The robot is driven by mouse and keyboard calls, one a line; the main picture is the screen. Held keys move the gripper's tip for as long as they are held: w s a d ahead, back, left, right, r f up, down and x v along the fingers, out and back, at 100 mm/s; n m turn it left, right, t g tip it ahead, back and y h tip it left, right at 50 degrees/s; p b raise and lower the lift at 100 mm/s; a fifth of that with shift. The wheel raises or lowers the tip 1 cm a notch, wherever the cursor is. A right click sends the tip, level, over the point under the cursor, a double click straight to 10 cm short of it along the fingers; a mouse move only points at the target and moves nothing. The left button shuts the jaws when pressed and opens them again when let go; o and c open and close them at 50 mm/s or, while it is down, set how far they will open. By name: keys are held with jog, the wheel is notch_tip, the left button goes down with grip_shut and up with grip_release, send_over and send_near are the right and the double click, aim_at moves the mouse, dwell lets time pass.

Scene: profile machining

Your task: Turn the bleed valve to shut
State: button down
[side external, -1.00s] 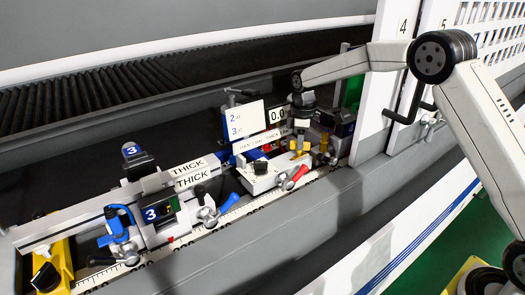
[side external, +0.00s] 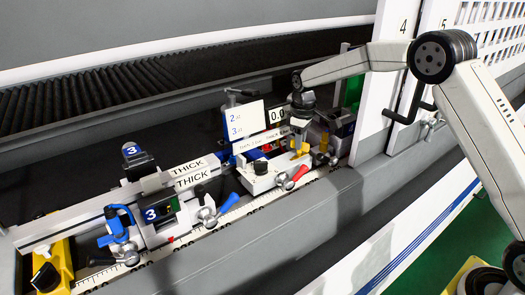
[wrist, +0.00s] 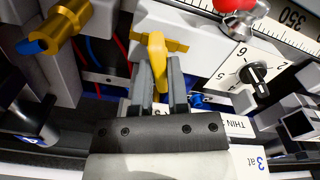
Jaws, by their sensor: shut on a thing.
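The bleed valve appears to be the yellow lever (wrist: 156,50) on a white block in the wrist view. It stands between the fingers of my gripper (wrist: 160,85), which is shut on it. The lever points roughly along the fingers, across a yellow crosspiece. In the side view my gripper (side external: 300,128) points down at the white block (side external: 262,178), and the yellow valve (side external: 302,149) shows just under it. The fingertips and much of the valve are hard to make out there.
A brass fitting with a blue tip (wrist: 60,30) is left of the valve in the wrist view. A numbered dial with a black knob (wrist: 252,73) and a red lever (wrist: 238,5) are at right. A card marked 2 and 3 (side external: 244,119) stands close to my gripper.

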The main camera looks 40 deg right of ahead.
jog(key=shift+m, duration=2.4)
jog(key=shift+c, duration=2.4)
grip_release()
jog(key=shift+r, duration=0.2)
jog(key=shift+r, duration=3.3)
